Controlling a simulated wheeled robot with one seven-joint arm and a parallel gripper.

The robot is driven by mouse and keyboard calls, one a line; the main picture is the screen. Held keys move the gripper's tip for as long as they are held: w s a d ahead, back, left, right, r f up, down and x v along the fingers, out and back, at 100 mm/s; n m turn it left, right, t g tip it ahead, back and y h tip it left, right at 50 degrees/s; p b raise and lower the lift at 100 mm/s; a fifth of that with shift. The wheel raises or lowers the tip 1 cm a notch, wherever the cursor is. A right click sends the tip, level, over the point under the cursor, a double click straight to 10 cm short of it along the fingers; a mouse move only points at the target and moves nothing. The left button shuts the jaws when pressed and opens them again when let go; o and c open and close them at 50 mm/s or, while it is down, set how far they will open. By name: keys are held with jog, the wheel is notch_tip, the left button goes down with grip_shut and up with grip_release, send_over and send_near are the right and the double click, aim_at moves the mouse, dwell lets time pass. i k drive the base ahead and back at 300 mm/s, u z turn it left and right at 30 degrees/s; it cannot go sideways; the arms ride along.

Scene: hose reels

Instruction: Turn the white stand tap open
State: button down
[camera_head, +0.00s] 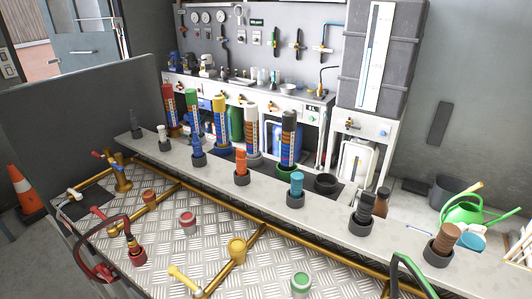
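A small white piece (72,195), which looks like the white tap, shows at the left edge of the metal tread-plate deck (150,255), beside a dark patch. It is too small to tell how its handle is turned. A brass stand (122,175) with a red and blue top rises behind it. A pale yellow tap-like fitting (185,279) lies low at the front of the deck. My gripper is not in view, so its state and its distance from the tap do not show.
A red hose (98,213) loops at the left front, and a green hose (398,268) arches at the front right. Brass pipes (225,207) cross the deck. Coloured cylinders stand in holders along a pale ledge (215,175). An orange cone (24,192) stands at far left.

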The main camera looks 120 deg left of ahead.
aim_at(78, 197)
jog(key=u, duration=5.3)
jog(key=i, duration=0.45)
jog(key=u, duration=0.6)
jog(key=k, duration=0.6)
jog(key=u, duration=0.7)
jog(key=i, duration=0.7)
jog(key=z, duration=0.6)
jog(key=i, duration=0.7)
jog(key=z, duration=0.8)
